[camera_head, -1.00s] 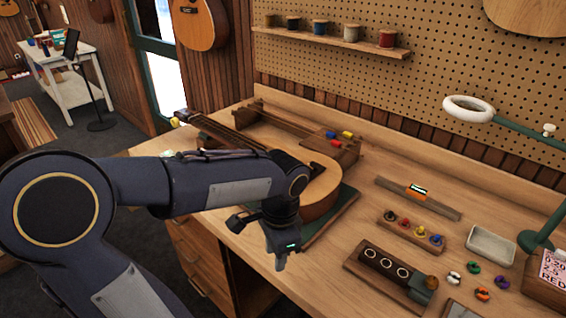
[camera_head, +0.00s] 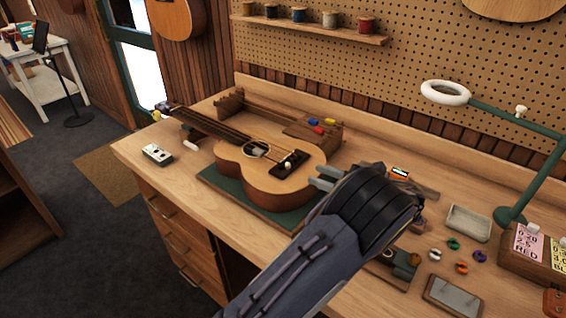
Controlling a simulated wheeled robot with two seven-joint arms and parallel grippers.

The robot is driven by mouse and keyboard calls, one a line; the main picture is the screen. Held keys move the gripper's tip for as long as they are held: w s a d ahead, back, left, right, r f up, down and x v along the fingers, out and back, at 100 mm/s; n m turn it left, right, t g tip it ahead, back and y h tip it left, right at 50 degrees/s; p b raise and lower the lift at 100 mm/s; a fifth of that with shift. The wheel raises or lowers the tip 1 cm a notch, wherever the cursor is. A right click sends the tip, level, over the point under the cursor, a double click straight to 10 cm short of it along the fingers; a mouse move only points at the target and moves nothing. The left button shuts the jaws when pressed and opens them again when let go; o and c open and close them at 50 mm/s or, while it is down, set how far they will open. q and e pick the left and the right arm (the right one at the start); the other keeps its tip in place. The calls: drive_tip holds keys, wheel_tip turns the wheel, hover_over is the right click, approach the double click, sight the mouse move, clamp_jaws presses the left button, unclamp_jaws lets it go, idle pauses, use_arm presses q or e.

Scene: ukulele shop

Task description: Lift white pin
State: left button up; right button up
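A small white pin (camera_head: 288,165) stands at the dark bridge (camera_head: 289,168) of a ukulele (camera_head: 262,178). The ukulele lies face up on a green mat (camera_head: 216,185) on the workbench, its neck toward the back left.
A small pale device (camera_head: 157,153) lies at the bench's left. A wooden rack (camera_head: 313,130) with coloured pieces stands behind the ukulele. At right are a grey tray (camera_head: 468,222), several coloured rings, and a green lamp (camera_head: 510,214). A pegboard (camera_head: 400,80) closes the back.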

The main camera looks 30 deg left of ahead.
sight(296, 176)
use_arm(q)
drive_tip(key=a, duration=0.5)
drive_tip(key=a+p, duration=0.1)
drive_tip(key=a, duration=0.1)
drive_tip(key=shift+s+a, duration=0.25)
drive_tip(key=shift+s, duration=0.05)
clamp_jaws()
